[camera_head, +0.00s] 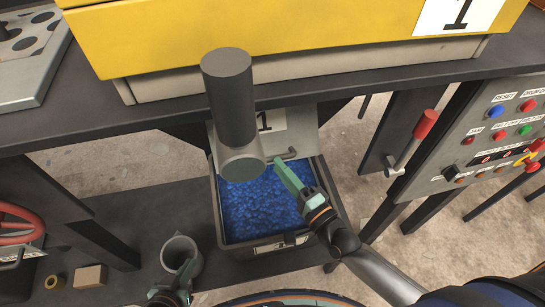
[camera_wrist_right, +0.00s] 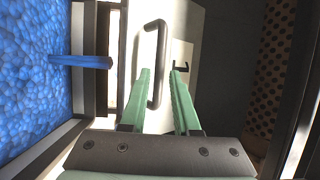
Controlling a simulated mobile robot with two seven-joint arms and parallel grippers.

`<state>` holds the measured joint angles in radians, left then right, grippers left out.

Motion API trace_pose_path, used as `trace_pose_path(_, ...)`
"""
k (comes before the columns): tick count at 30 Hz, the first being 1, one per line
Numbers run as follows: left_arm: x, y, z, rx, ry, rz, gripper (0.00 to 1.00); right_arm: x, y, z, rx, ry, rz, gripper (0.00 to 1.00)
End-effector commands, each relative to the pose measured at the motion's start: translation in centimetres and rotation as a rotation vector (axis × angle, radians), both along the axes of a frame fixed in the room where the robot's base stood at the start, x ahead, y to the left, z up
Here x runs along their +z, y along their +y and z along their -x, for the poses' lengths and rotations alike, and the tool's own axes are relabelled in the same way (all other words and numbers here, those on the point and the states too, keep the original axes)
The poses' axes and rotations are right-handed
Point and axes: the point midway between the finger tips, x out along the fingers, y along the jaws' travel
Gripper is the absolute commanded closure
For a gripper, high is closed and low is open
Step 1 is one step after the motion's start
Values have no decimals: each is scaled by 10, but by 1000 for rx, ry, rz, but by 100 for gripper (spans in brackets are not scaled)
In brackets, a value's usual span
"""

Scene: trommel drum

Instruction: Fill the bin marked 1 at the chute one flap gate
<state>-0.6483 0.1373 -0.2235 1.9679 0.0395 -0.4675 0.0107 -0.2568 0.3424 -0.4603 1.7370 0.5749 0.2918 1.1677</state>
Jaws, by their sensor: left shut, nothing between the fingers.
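A grey bin (camera_head: 330,208) holds blue granules (camera_head: 262,205) under the yellow chute housing (camera_head: 250,30) marked 1. A light grey flap plate (camera_head: 302,126) with a 1 label hangs above the bin's back edge. Its dark handle (camera_head: 290,154) also shows in the right wrist view (camera_wrist_right: 160,40). My right gripper (camera_head: 281,163) is over the bin near this handle; in its wrist view the fingers (camera_wrist_right: 159,72) are apart, with the handle close to the left finger. I cannot tell whether they touch. My left gripper (camera_head: 188,266) is shut and empty at the grey mug (camera_head: 178,246).
A thick dark cylinder (camera_head: 228,85) hides part of the bin and flap. A control panel (camera_head: 490,135) and red-topped lever (camera_head: 422,128) are at right.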

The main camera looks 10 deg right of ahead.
Motion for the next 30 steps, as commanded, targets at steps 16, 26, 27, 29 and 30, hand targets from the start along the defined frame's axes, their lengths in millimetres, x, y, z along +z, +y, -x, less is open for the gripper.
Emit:
trace_pose_path(16,-5,1,3,0,12,-4,100,1,16,-39,0,2,1,70)
trace_pose_path(26,-3,1,2,0,8,-3,100,2,16,-39,0,2,1,95)
trace_pose_path(27,-3,1,2,0,7,-2,100,2,16,-39,0,2,1,100)
trace_pose_path(29,-2,1,2,0,6,-2,100,2,16,-39,0,2,1,100)
trace_pose_path(30,-2,1,2,0,5,-2,100,2,16,-39,0,2,1,100)
